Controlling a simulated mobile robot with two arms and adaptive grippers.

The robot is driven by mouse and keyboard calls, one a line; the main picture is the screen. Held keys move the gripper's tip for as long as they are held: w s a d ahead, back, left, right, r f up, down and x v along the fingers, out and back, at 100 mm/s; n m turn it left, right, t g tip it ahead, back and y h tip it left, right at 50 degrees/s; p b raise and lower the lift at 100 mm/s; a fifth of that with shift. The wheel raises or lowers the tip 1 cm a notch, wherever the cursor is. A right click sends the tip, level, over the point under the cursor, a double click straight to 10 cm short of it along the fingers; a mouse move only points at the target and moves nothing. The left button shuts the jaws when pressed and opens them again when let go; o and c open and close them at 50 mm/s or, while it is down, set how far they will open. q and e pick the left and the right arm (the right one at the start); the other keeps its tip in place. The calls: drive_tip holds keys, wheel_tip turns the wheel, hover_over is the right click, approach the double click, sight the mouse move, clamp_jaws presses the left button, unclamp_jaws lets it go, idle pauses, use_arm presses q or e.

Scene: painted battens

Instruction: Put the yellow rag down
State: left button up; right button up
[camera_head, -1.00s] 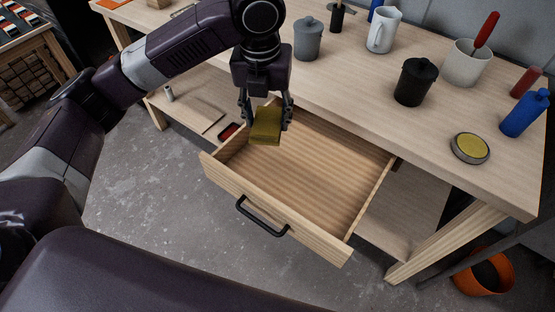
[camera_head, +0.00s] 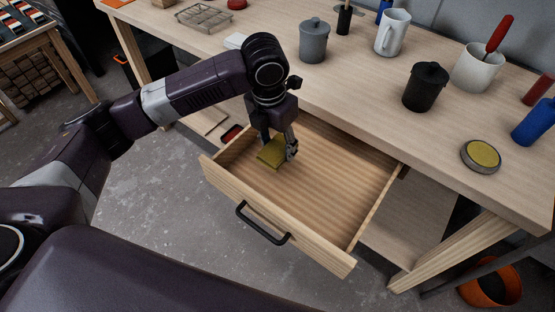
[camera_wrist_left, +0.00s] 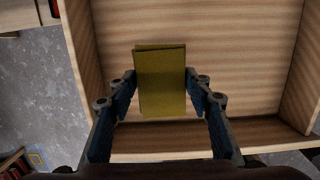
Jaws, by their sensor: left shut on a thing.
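The yellow rag (camera_head: 271,152) is a folded, mustard-coloured block. My left gripper (camera_head: 278,150) is shut on it, inside the open wooden drawer (camera_head: 325,185) toward its left side. In the left wrist view the rag (camera_wrist_left: 161,82) sits between the two fingers of the gripper (camera_wrist_left: 160,95), with the drawer floor (camera_wrist_left: 235,60) behind it. I cannot tell whether the rag touches the drawer floor. The drawer looks otherwise empty. My right gripper is not in view.
The workbench top (camera_head: 350,95) holds a grey lidded jar (camera_head: 313,42), a black lidded jar (camera_head: 425,88), a white mug (camera_head: 392,34), a pot with a red-handled tool (camera_head: 478,68) and a round yellow-topped tin (camera_head: 481,156). An orange bucket (camera_head: 492,284) stands on the floor at right.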

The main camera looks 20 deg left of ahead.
sight(275, 149)
use_arm(q)
drive_tip(key=shift+f, duration=3.25)
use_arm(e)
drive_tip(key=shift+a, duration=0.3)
use_arm(q)
drive_tip(key=shift+f, duration=0.1)
drive_tip(key=o, duration=1.4)
drive_tip(key=shift+o, duration=0.2)
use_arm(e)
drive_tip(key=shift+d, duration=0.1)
use_arm(q)
drive_tip(key=r, duration=0.4)
drive_tip(key=s+r, duration=0.1)
drive_tip(key=r, duration=0.7)
drive_tip(key=shift+s+a+r, duration=0.1)
drive_tip(key=shift+s+a, duration=0.2)
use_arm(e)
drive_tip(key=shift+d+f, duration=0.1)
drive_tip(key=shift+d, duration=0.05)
